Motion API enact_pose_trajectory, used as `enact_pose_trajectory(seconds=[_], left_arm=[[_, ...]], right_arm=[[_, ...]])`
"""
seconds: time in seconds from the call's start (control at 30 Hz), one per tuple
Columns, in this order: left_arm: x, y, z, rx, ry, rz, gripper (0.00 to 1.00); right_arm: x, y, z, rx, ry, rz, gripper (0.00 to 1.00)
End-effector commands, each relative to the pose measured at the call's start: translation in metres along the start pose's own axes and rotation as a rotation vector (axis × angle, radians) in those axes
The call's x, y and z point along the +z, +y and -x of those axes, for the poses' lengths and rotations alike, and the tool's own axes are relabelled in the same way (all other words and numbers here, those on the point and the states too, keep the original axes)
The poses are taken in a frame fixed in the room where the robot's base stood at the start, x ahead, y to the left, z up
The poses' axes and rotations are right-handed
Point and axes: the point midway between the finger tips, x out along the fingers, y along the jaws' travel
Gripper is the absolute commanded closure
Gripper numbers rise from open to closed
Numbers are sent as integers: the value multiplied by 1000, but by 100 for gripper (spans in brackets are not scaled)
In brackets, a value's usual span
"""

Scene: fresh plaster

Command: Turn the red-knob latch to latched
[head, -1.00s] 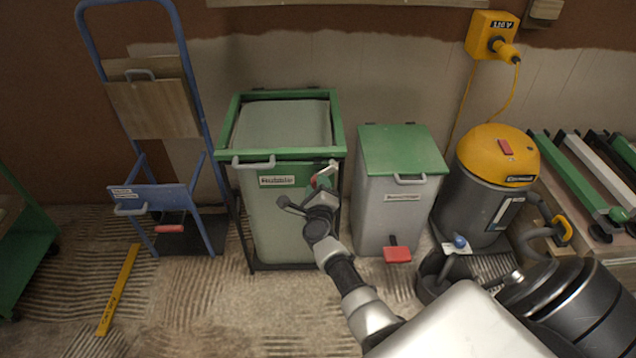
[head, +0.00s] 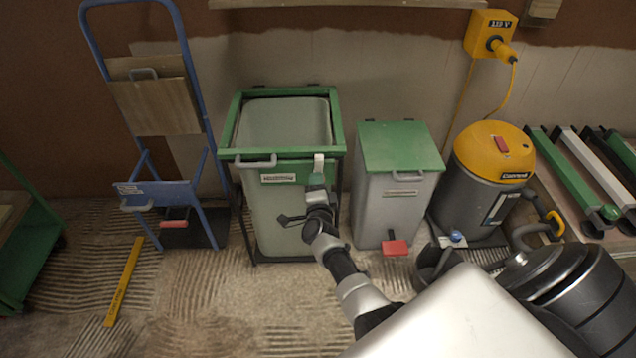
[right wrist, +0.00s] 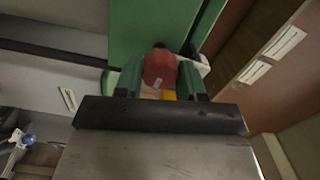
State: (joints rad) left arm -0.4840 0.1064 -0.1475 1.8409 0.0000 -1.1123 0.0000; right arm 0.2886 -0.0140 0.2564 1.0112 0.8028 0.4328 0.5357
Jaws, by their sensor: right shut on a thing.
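The red knob (right wrist: 160,68) of the latch sits between the two green fingers of my right gripper (right wrist: 161,84) in the right wrist view. My right gripper (head: 317,183) is shut on it at the upper right front of the green-framed rubble bin (head: 284,155). The pale latch lever (head: 319,163) stands about upright against the green frame in the head view, just above the gripper. The gripper hides the knob in the head view.
A grey bin with a green lid (head: 400,147) and red pedal (head: 395,248) stands to the right. Beyond it is a yellow-topped vacuum (head: 495,155). A blue hand truck (head: 165,196) stands to the left. A yellow level (head: 123,282) lies on the floor.

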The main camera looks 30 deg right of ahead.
Motion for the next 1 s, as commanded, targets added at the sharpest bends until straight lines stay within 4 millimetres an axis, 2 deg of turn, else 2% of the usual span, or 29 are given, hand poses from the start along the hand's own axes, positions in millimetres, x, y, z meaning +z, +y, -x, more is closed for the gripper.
enact_pose_trajectory(seconds=[0.23,0.73,0.77,0.9,1.0], left_arm=[[5,1,-10,1,-7,-1,57],[7,1,-12,1,-9,-2,57],[7,1,-12,1,-9,-2,57],[7,1,-12,1,-9,-2,57],[7,1,-12,1,-9,-2,57]], right_arm=[[1,1,1,3,-2,71,85],[1,2,1,3,-3,89,85],[1,2,1,3,-3,89,58],[1,1,1,2,-2,88,37],[1,1,0,1,-1,87,35]])
